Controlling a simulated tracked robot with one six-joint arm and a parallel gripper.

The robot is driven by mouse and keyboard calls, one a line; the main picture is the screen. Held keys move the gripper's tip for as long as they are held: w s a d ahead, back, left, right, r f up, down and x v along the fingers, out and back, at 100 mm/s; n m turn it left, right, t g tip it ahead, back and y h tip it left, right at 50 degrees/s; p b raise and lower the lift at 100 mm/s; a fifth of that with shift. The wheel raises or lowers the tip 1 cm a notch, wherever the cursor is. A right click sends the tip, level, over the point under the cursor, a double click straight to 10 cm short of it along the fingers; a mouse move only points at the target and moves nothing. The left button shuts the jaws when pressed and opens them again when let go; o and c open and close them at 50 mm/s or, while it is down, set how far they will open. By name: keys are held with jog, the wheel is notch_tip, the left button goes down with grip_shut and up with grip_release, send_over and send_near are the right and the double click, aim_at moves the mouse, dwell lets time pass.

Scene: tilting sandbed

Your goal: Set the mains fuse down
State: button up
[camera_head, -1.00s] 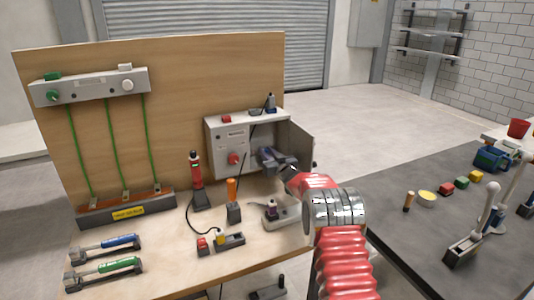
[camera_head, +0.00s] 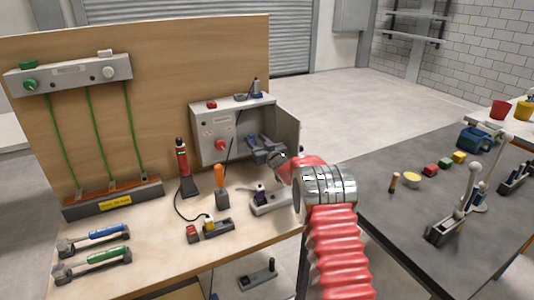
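My gripper (camera_head: 264,149), dark grey, is at the open right part of a grey wall box (camera_head: 214,127), in front of its interior. Its fingers are small and dark here, and I cannot tell whether they are open or shut, or whether they hold anything. I cannot pick out the mains fuse with certainty.
Upright tools with red (camera_head: 182,158) and orange (camera_head: 219,178) bodies stand on the wooden bench left of my arm, near a small grey holder (camera_head: 268,201). Blue (camera_head: 94,236) and green (camera_head: 92,261) handled tools lie front left. A dark table (camera_head: 395,215) is at right.

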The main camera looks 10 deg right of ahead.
jog(key=v, duration=1.1)
jog(key=shift+s, duration=0.3)
jog(key=shift+r, duration=0.15)
dwell(0.4)
jog(key=s+d+r+m+g+h, duration=0.1)
jog(key=s+r+g+h, duration=0.2)
jog(key=s+r, duration=0.5)
jog(key=s+r+m+g+h, duration=0.25)
jog(key=s+r, duration=0.25)
jog(key=s, duration=0.7)
jog(key=s+a+f+g, duration=0.1)
jog(key=s+f+g, duration=0.1)
jog(key=s, duration=0.9)
jog(key=s+a+f+g, duration=0.1)
jog(key=s+a+g, duration=0.1)
jog(key=s, duration=1)
jog(key=s+a+f+g, duration=0.2)
jog(key=s, duration=0.9)
jog(key=shift+s+a+f+y, duration=0.2)
jog(key=shift+s+f+y, duration=0.15)
jog(key=shift+s+y, duration=0.1)
jog(key=shift+o, duration=0.5)
jog(key=shift+n, duration=0.25)
